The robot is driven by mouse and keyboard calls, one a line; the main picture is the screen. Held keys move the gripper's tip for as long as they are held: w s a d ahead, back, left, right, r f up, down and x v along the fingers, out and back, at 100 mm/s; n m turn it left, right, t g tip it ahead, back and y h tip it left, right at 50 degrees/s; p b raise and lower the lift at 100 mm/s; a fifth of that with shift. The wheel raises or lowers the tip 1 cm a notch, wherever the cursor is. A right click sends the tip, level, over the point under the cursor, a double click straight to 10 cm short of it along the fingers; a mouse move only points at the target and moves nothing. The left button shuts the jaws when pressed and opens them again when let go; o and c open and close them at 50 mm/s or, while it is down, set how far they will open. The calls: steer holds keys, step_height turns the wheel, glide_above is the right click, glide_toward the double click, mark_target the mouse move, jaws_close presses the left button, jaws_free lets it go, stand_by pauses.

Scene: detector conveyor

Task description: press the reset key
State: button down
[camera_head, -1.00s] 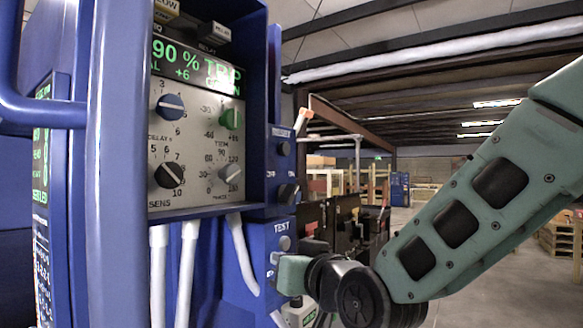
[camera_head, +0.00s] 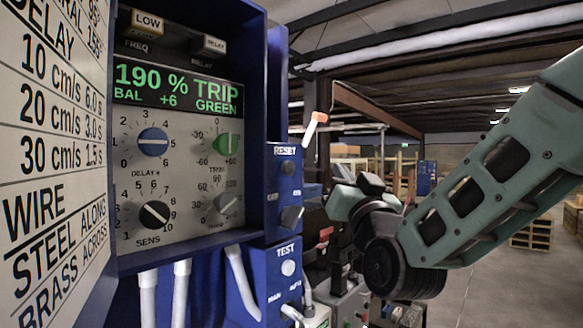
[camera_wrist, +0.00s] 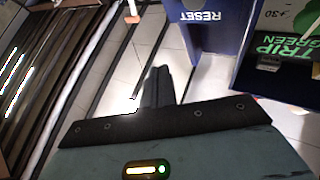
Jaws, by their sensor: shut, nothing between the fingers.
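The reset key is a small round dark button (camera_head: 288,167) under the RESET label, on the blue box (camera_head: 270,195) at the right side of the detector panel.
Below the reset box is a blue TEST box (camera_head: 284,250) with a pale button. The display (camera_head: 178,88) reads 190 % TRIP GREEN above several knobs. An orange-tipped white rod (camera_head: 312,125) stands by the reset box. A printed chart (camera_head: 50,150) fills the left.

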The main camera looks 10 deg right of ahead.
steer(key=p, duration=0.2)
glide_toward(294, 164)
steer(key=w+d+r, duration=0.2)
steer(key=w+r, duration=0.1)
steer(key=shift+w+a+b, duration=0.35)
steer(key=shift+w+a, duration=0.05)
steer(key=shift+w, duration=0.25)
steer(key=shift+f, duration=0.1)
stand_by(1.5)
steer(key=shift+w+a+b, duration=0.25)
steer(key=shift+w+b, duration=0.05)
steer(key=shift+b, duration=0.15)
steer(key=shift+w+a, duration=0.3)
steer(key=shift+w, duration=0.1)
stand_by(0.6)
steer(key=shift+b, duration=0.35)
steer(key=shift+s+d+b, duration=0.55)
steer(key=shift+s, duration=0.2)
